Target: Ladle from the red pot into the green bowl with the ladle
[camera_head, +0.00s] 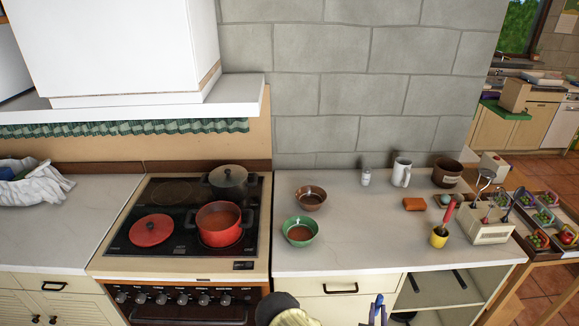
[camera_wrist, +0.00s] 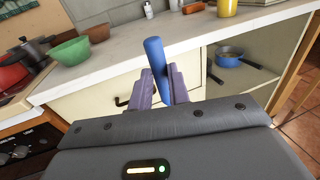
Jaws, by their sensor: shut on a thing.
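The red pot (camera_head: 219,236) stands uncovered on the right front of the cooktop, with brownish-red contents. It shows partly in the wrist view (camera_wrist: 10,78). The green bowl (camera_head: 300,240) stands on the counter right of the stove, with a reddish-brown inside. It also shows in the wrist view (camera_wrist: 70,52). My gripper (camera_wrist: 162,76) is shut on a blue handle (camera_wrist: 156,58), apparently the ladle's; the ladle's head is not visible. In the head view, my gripper (camera_head: 379,301) is at the bottom edge, in front of the counter and right of the green bowl.
A brown bowl (camera_head: 310,199) stands just behind the green bowl. A red lid (camera_head: 152,231) and a dark pot (camera_head: 229,186) are on the cooktop. A yellow cup (camera_head: 439,238), white mug (camera_head: 402,172) and orange block (camera_head: 414,204) stand further right. The counter's middle is clear.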

